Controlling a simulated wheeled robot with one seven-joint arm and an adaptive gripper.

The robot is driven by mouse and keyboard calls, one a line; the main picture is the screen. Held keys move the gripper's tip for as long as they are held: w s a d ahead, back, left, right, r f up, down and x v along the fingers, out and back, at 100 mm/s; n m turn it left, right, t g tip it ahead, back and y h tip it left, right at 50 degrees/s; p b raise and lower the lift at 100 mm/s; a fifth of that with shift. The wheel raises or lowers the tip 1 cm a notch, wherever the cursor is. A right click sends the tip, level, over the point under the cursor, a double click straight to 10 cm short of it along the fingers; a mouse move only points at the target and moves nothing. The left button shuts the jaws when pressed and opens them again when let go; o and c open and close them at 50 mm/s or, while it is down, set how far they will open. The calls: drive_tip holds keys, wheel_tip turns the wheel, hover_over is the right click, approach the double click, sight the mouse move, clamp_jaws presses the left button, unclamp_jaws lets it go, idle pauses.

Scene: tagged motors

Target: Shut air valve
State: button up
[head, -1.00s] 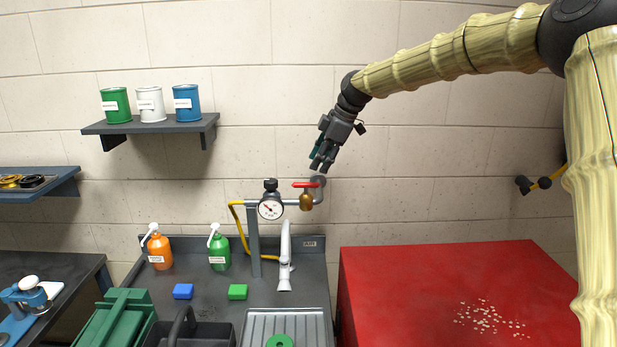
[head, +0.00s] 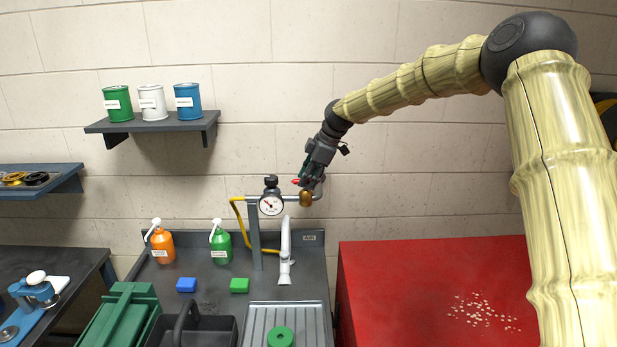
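The air valve has a brass body (head: 306,198) on a grey pipe, with a red lever handle (head: 297,182) above it. Only the left end of the handle shows; my gripper covers the rest. My gripper (head: 309,182) points down at the handle, with its fingers over or around it. I cannot tell whether the fingers are closed on it. A round pressure gauge (head: 271,205) with a black knob on top (head: 271,182) sits on the pipe just left of the valve.
A yellow hose (head: 240,225) hangs left of the gauge post (head: 254,240). A red cabinet (head: 420,280) fills the lower right. A wall shelf (head: 155,126) holds three cans at upper left.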

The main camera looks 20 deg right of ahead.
drive_tip(key=c, duration=0.3)
drive_tip(key=shift+s+r, duration=0.15)
drive_tip(key=shift+r, duration=0.15)
clamp_jaws()
drive_tip(key=shift+m, duration=0.3)
drive_tip(key=m+b, duration=0.1)
drive_tip(key=m+t+h+b, duration=0.1)
drive_tip(key=m, duration=0.1)
drive_tip(key=shift+a+r+m+h, duration=0.15)
drive_tip(key=shift+a+m+h, duration=0.05)
drive_tip(key=shift+m+h, duration=0.1)
drive_tip(key=m, duration=0.1)
drive_tip(key=m+t+h, duration=0.1)
drive_tip(key=m, duration=0.1)
drive_tip(key=shift+s+a+r+m+b, duration=0.1)
drive_tip(key=shift+a+m+b, duration=0.1)
drive_tip(key=shift+m+b, duration=0.15)
drive_tip(key=m+h, duration=0.2)
drive_tip(key=m, duration=0.3)
drive_tip(key=shift+a+h, duration=0.25)
drive_tip(key=shift+h, duration=0.15)
drive_tip(key=m, duration=0.2)
drive_tip(key=m+g+h, duration=0.1)
drive_tip(key=m, duration=0.2)
drive_tip(key=shift+a+h+p, duration=0.15)
drive_tip(key=shift+h+p, duration=0.15)
drive_tip(key=shift+p, duration=0.1)
